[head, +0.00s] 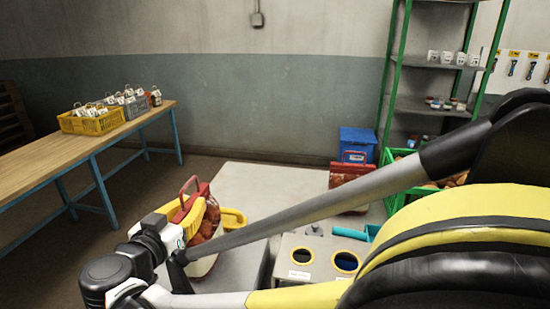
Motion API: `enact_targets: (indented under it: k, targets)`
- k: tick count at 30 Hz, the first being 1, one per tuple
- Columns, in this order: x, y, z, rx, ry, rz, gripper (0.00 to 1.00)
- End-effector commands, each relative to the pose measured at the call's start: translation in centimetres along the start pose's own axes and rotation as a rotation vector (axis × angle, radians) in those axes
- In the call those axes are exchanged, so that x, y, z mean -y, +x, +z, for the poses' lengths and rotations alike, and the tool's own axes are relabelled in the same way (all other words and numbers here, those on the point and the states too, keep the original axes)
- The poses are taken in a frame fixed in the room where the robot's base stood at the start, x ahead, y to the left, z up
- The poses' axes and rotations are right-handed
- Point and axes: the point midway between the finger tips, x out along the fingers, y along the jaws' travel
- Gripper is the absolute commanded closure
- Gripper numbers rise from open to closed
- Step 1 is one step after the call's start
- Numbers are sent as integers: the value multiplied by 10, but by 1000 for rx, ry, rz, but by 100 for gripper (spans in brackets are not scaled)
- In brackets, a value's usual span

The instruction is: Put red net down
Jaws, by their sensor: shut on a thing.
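A red net (209,226) with orange-brown contents and a red handle is at the centre left of the head view. My gripper (215,213), with yellow fingers, is shut on it. My wrist and arm cover part of the net's near side. The net is over or on the pale grey surface; I cannot tell whether its underside touches. A second, similar red net (348,181) stands farther back on the right, apart from my gripper.
A grey box with two round holes (308,254) is right of the held net. A wooden table (60,170) with baskets stands left. Pale surface (262,183) between the nets is clear.

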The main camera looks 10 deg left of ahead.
Motion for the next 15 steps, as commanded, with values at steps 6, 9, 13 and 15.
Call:
enact_targets:
  k: [6, 9, 13, 15]
  targets:
    - [0, -1, -1, -3, -1, 0, 100]
    - [0, -1, 1, -3, -1, 0, 100]
    - [0, -1, 3, 0, 0, 0, 67]
    - [0, -1, 3, 0, 0, 0, 67]
